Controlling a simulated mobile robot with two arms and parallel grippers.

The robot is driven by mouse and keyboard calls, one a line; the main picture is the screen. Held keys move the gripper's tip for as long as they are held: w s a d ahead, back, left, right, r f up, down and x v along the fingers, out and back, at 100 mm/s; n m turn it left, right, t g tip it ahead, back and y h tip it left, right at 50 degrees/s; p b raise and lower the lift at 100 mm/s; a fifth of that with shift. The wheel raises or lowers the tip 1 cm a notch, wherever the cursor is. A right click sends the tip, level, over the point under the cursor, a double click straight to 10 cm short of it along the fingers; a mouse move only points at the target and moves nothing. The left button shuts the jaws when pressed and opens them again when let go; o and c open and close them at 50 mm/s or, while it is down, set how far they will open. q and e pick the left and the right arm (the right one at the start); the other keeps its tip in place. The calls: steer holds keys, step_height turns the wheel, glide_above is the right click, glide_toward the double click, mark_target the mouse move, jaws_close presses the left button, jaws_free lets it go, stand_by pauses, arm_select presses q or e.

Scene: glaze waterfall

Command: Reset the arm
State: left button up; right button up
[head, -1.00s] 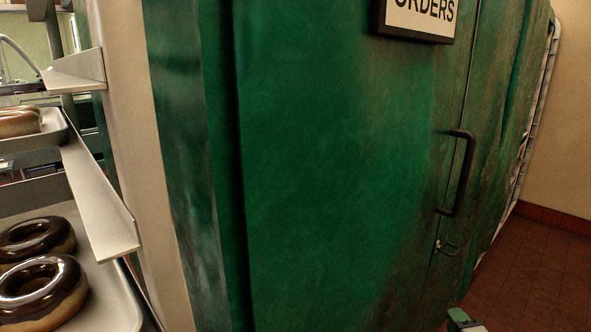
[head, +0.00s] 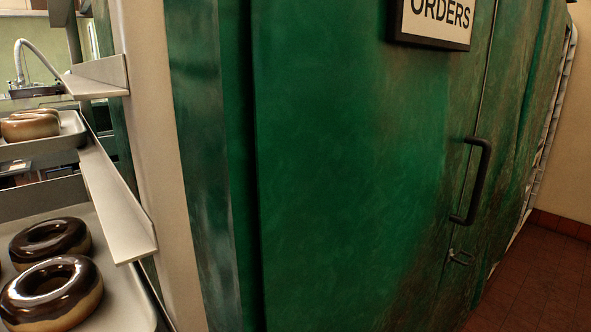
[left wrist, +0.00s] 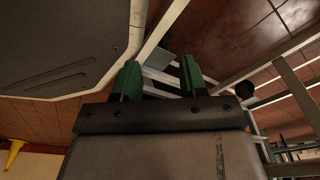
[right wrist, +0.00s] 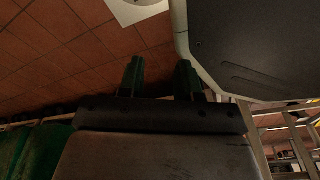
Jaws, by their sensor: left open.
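My left gripper (left wrist: 160,80) shows in the left wrist view with its two green fingers apart and nothing between them. My right gripper (right wrist: 160,80) shows in the right wrist view, its two dark green fingers apart with only the tiled floor behind the gap. Neither gripper shows in the head view. A dark grey body panel of mine lies close beside the fingers in both wrist views.
A green door (head: 340,170) with a dark handle (head: 472,180) and an orders sign (head: 437,20) fills the head view. At left, a rack holds trays with chocolate-glazed donuts (head: 52,292). Red tiled floor (head: 535,270) is clear at right.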

arm_select(q)
steer(key=s+a+r+p, duration=0.2)
steer(key=s+r+p, duration=0.5)
steer(key=p, duration=0.5)
steer(key=shift+s+g, duration=0.3)
steer(key=shift+s, duration=0.85)
arm_select(e)
steer(key=s+d+r, duration=0.2)
steer(key=s+r, duration=0.5)
steer(key=s, duration=0.1)
steer(key=shift+s+g, duration=0.3)
steer(key=shift+s, duration=0.1)
steer(key=shift+s, duration=0.1)
